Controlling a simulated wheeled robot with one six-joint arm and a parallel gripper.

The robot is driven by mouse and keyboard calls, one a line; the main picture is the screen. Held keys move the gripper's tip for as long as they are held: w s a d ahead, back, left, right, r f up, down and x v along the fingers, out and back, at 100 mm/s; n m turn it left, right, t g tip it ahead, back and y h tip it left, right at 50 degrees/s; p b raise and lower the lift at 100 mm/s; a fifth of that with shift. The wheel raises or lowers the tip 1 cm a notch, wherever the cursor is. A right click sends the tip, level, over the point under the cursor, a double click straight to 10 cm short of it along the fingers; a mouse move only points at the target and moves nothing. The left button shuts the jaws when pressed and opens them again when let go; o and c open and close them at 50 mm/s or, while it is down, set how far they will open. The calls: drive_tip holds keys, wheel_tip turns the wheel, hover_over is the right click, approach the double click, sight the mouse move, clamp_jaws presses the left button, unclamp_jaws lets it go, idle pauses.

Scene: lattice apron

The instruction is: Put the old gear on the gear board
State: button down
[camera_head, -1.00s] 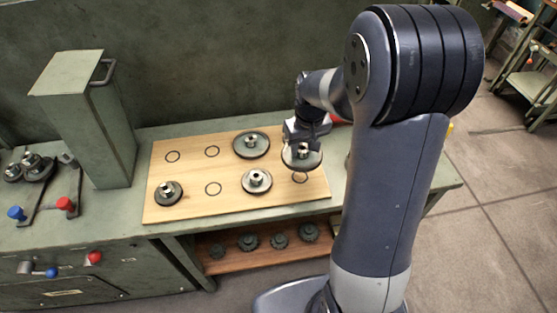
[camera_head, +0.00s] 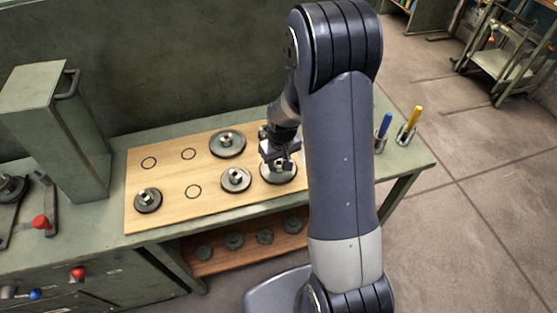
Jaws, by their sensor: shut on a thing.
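The wooden gear board (camera_head: 165,212) lies on the green bench. My gripper (camera_head: 279,160) is at the board's right end, pointing down and shut on a grey gear (camera_head: 279,176). That gear is level and over the front right spot of the board. I cannot tell whether it touches the wood. Other gears sit on the board: one at front left (camera_head: 148,201), one in the front row beside the held gear (camera_head: 236,181), and a wide one in the back row (camera_head: 228,145).
A green box-like column (camera_head: 55,130) with a handle stands left of the board. A blue-handled tool (camera_head: 384,124) and a yellow-handled tool (camera_head: 412,122) stand in holders at the bench's right. Several dark gears lie on a lower shelf (camera_head: 215,265). My arm hides the bench right of the held gear.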

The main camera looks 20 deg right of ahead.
drive_tip(key=c, duration=0.9)
unclamp_jaws()
drive_tip(key=shift+f, duration=0.1)
drive_tip(key=shift+c, duration=0.2)
wheel_tip(320, 180, up, 12)
drive_tip(key=s, duration=0.1)
drive_tip(key=shift+s+d+b, duration=0.15)
drive_tip(key=shift+s+b, duration=0.1)
drive_tip(key=shift+b, duration=0.1)
